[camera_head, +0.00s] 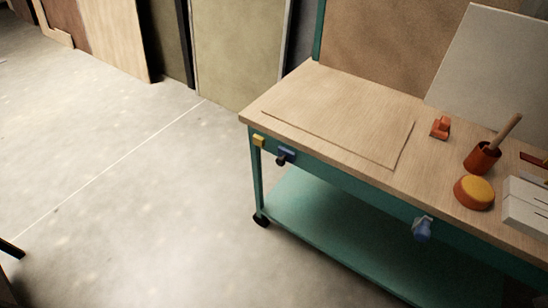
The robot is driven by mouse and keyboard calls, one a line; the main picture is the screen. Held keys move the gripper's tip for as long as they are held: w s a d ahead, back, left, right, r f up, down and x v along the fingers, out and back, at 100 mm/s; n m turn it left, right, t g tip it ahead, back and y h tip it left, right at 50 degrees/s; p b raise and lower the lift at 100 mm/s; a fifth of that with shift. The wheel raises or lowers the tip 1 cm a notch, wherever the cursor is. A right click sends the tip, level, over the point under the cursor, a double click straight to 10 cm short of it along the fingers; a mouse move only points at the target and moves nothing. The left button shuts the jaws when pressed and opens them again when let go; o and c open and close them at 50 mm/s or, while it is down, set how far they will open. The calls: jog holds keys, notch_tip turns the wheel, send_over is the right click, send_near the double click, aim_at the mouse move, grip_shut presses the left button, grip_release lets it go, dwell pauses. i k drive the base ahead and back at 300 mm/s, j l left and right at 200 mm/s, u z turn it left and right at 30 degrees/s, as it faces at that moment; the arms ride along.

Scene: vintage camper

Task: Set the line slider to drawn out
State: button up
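No part is clearly recognisable as the line slider. Small fittings sit on the front edge of a teal bench with a wooden top (330,92). They are a yellow block (259,140) near the left corner, a blue piece with a dark knob (285,155) just right of it, and a blue-grey piece (422,229) farther right. They are too small to tell which slides or how far it is drawn out. My gripper is not in view.
A thin board (345,135) lies on the bench top. An orange block (440,127), an orange pot with a stick (482,158), a yellow-topped round item (474,192) and a white box (525,205) stand right. Panels lean behind. The concrete floor (130,200) left is mostly clear.

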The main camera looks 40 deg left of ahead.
aim_at(283, 155)
jog(key=u, duration=1.45)
